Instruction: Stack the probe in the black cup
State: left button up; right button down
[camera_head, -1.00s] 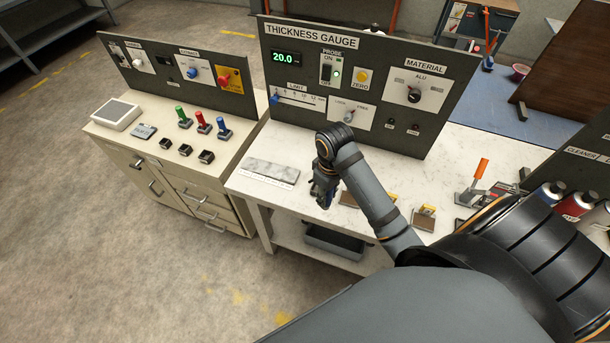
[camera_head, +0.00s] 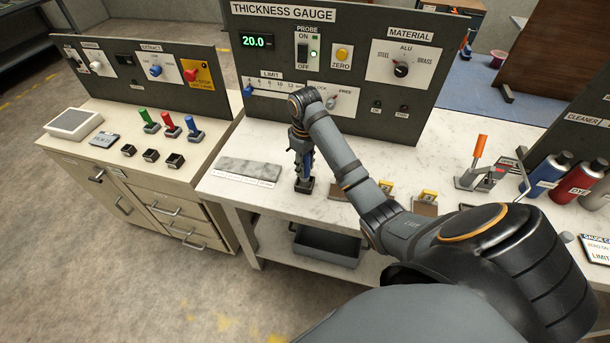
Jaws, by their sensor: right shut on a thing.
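My right gripper (camera_head: 303,166) points down over the front left part of the white bench. It is shut on a narrow, partly blue thing, which I take to be the probe (camera_head: 309,161); the fingers hide most of it. Directly below is a small dark square piece on the bench, likely the black cup (camera_head: 304,186). I cannot tell whether the probe's lower end is inside it or just above it. My left gripper is not in view.
A grey plate (camera_head: 249,168) lies left of the gripper. Small blocks with yellow parts (camera_head: 429,196) lie to its right, partly behind my arm. The thickness gauge panel (camera_head: 270,45) stands behind. A cabinet (camera_head: 150,185) at left carries coloured handles and black holders.

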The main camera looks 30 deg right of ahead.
notch_tip(320, 180, down, 4)
jog(key=shift+r+b, duration=0.15)
jog(key=shift+b, duration=0.7)
pick_arm(q)
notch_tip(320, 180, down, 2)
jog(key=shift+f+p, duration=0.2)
jog(key=shift+p, duration=0.1)
pick_arm(e)
jog(key=shift+r, duration=0.2)
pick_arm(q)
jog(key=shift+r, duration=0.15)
pick_arm(e)
jog(key=shift+f, duration=0.2)
jog(key=c, duration=1)
grip_release()
jog(key=shift+f, duration=0.15)
jog(key=shift+r, duration=0.3)
notch_tip(320, 180, up, 12)
jog(key=p, duration=1.1)
jog(key=shift+r, duration=0.2)
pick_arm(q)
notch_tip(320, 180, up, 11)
pick_arm(e)
jog(key=shift+f, duration=0.15)
